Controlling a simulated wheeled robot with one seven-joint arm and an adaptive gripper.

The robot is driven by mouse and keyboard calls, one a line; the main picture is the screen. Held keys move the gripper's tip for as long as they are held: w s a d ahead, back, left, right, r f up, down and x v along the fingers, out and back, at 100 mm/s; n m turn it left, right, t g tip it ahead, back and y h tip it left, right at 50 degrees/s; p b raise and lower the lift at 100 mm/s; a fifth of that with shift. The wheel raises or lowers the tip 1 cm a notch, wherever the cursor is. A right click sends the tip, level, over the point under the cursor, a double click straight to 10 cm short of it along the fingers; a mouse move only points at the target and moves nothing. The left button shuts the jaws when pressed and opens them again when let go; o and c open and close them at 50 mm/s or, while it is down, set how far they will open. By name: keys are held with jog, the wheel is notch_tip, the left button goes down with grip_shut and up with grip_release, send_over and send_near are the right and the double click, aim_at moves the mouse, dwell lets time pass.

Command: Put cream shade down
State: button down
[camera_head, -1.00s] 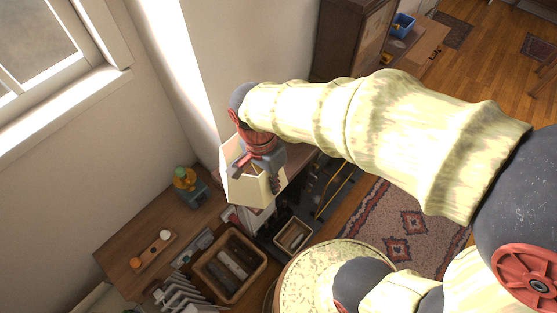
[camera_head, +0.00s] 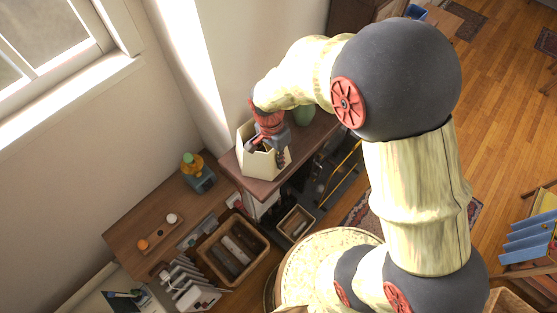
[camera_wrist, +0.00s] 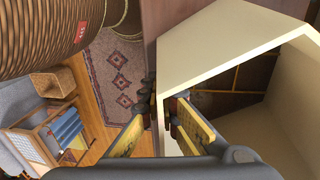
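The cream shade (camera_head: 259,167) is a pale, angular, open-topped shell. In the head view it is upright at the left end of a brown shelf (camera_head: 312,138); I cannot tell whether its base touches the shelf. My gripper (camera_head: 264,146) reaches down onto its upper rim. In the wrist view the shade (camera_wrist: 225,48) fills the upper right, and my gripper (camera_wrist: 160,101) has one finger outside the wall and one inside, closed on it. The shade's lower edge is hidden in the wrist view.
A green vase (camera_head: 303,116) stands on the shelf to the right of the shade. A lower wooden table (camera_head: 150,215) at the left carries a lamp-like object (camera_head: 195,170) and a small tray (camera_head: 160,234). Baskets (camera_head: 232,252) stand below. A wall rises behind the shelf.

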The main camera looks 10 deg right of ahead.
jog(key=c, duration=2.5)
grip_release()
jog(key=shift+f, duration=0.25)
jog(key=shift+c, duration=0.2)
jog(key=o, duration=0.4)
jog(key=shift+o, duration=0.5)
jog(key=shift+r, duration=0.15)
notch_tip(320, 180, up, 12)
jog(key=w+a+b, duration=0.1)
jog(key=s+d+r+n+t, duration=0.3)
jog(key=s+d+r+n, duration=0.1)
jog(key=s+r+n, duration=0.1)
jog(key=s+d+r+n+t+y, duration=0.1)
jog(key=s+d+r+n+t, duration=0.3)
jog(key=s+r, duration=0.4)
notch_tip(320, 180, up, 2)
jog(key=shift+s+d+n, duration=0.15)
jog(key=shift+d+n, duration=0.5)
jog(key=shift+n, duration=0.45)
